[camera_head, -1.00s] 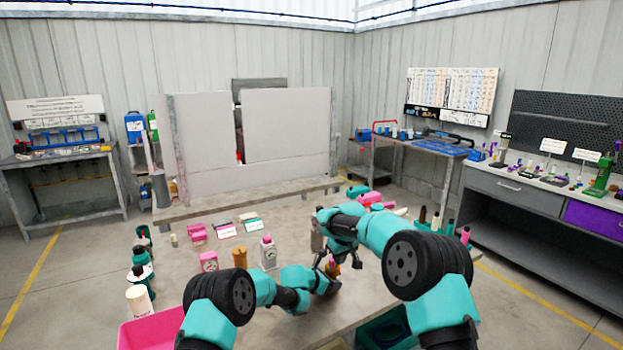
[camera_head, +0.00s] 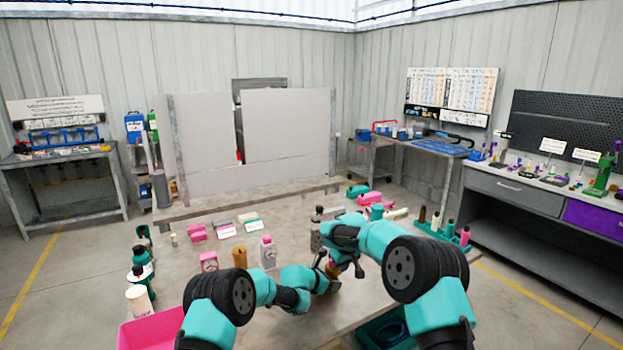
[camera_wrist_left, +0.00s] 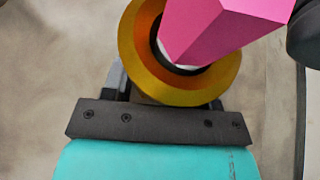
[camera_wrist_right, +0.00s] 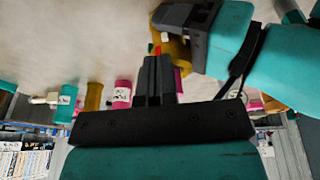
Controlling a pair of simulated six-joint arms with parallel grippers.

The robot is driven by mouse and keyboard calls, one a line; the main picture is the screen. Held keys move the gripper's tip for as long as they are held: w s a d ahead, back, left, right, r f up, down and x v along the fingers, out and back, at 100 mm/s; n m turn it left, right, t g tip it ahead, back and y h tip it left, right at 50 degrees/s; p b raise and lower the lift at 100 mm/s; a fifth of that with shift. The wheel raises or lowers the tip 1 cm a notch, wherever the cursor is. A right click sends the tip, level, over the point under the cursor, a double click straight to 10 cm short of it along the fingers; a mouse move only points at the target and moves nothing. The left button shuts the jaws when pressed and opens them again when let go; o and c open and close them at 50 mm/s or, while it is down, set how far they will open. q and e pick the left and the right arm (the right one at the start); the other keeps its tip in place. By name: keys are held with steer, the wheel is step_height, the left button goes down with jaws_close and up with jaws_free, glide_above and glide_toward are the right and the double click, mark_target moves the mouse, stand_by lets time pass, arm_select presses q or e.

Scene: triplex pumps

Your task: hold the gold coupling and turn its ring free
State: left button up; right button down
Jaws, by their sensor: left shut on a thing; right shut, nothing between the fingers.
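The gold coupling (camera_head: 333,269) stands near the front of the table, mostly hidden by my arms in the head view. In the left wrist view it is a round gold flange (camera_wrist_left: 135,45) with a pink angular piece (camera_wrist_left: 215,25) on top. My left gripper (camera_head: 326,280) is shut on the coupling from the side; its fingers are largely hidden under the flange. My right gripper (camera_wrist_right: 155,62) is shut and empty, its fingers together. In the right wrist view the gold coupling (camera_wrist_right: 180,52) shows just beyond these fingers; contact cannot be told.
Pink labelled blocks (camera_head: 209,261) and an amber cylinder (camera_head: 240,257) stand left of my grippers. A pink bin (camera_head: 150,330) is at the front left. A teal rack with several bottles (camera_head: 440,232) is at the right.

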step_height(320, 180, down, 2)
steer(key=shift+f, duration=0.25)
steer(key=shift+s+f, duration=0.1)
steer(key=shift+f, duration=0.1)
steer(key=shift+s+a, duration=0.25)
steer(key=shift+a, duration=0.25)
steer(key=shift+s+a, duration=0.2)
steer(key=shift+a, duration=0.25)
stand_by(0.8)
steer(key=shift+s+d, duration=0.2)
steer(key=shift+s, duration=0.15)
steer(key=shift+d+f, duration=0.1)
steer(key=shift+d, duration=0.05)
step_height(320, 180, up, 7)
steer(key=shift+f, duration=0.15)
stand_by(0.6)
